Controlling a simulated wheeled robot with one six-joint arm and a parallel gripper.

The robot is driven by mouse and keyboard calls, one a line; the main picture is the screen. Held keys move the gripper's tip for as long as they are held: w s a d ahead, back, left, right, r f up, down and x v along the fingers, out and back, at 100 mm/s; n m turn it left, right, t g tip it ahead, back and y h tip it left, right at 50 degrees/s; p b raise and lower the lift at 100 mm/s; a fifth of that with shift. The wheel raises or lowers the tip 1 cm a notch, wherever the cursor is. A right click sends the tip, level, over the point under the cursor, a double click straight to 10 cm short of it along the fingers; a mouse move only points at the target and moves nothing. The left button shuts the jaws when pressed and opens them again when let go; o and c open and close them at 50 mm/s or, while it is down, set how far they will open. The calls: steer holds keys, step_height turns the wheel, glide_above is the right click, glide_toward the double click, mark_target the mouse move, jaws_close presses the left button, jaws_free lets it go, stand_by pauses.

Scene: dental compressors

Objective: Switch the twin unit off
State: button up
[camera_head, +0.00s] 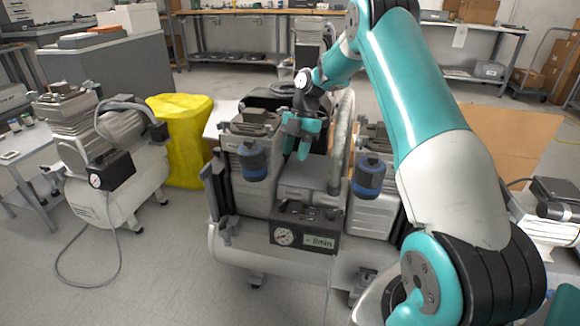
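The twin unit (235,245) stands in the middle, a white tank on feet with two grey motor-pump heads and two dark canisters with blue bands. Its front control panel (305,235) carries a round gauge, a small display and several small dark controls on top; their positions are too small to read. My gripper (303,150), with teal fingers, points down above the middle of the unit, between the two heads and behind the panel. It appears apart from the panel controls. The gap between its fingers is not clear. My arm hides part of the unit's right side.
A smaller single compressor (105,160) with its own gauge stands at left, its cable looping on the floor. A yellow cover (183,140) stands behind it. A curved hose (342,140) rises close to the right of my gripper.

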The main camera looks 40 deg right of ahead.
steer(key=shift+v, duration=1.15)
